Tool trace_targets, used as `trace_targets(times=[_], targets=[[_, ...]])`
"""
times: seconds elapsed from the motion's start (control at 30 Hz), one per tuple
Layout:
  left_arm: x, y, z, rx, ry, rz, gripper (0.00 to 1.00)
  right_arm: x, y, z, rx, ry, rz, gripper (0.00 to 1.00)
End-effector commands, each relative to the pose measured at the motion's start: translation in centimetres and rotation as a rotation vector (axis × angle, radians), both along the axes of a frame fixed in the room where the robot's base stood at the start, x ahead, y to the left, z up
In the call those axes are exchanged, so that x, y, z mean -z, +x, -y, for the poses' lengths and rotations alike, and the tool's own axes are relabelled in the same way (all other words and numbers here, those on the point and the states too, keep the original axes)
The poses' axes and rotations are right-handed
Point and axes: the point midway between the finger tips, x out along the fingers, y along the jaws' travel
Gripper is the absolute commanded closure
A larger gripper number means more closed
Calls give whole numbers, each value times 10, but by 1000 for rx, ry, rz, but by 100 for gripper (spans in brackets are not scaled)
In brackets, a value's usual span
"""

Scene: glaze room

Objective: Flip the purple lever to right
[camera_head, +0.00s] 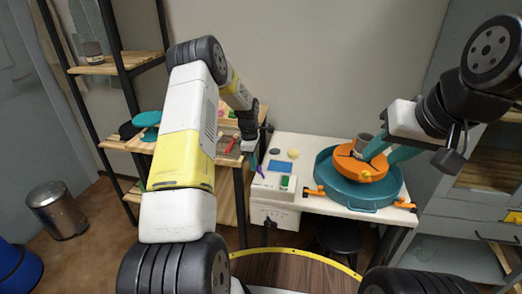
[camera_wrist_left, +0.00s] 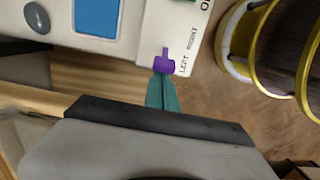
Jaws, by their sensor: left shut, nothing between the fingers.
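The purple lever (camera_wrist_left: 164,65) sits at the edge of the white control box, beside printed LEFT and RIGHT labels, in the left wrist view. In the head view it is a small purple piece (camera_head: 260,169) at the box's left side. My left gripper (camera_wrist_left: 161,78) is shut and empty, its teal fingertips right at the lever; I cannot tell whether they touch it. In the head view the left gripper (camera_head: 255,158) comes down at the box's left edge. My right gripper (camera_head: 388,153) appears open over the orange disc, away from the lever.
The control box (camera_head: 273,206) has a blue screen (camera_head: 280,167) and a green switch (camera_head: 285,183). A teal wheel basin (camera_head: 340,198) with an orange disc (camera_head: 352,172) and grey cup (camera_head: 363,142) stands to the right. Wooden shelving (camera_head: 123,66) is at left.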

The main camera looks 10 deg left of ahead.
Motion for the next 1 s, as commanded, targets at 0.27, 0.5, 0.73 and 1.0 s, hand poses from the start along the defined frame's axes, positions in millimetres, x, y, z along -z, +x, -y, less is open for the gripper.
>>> trace_targets(times=[0.27,0.5,0.73,1.0], targets=[[0,0,0,0,0,0,100,0,0,0,0,0,0,64],[-2,0,4,4,30,1,100,0,0,0,0,0,0,64],[-7,0,15,8,146,7,100,0,0,0,0,0,0,64],[-12,-1,33,11,378,15,100,0,0,0,0,0,0,64]])
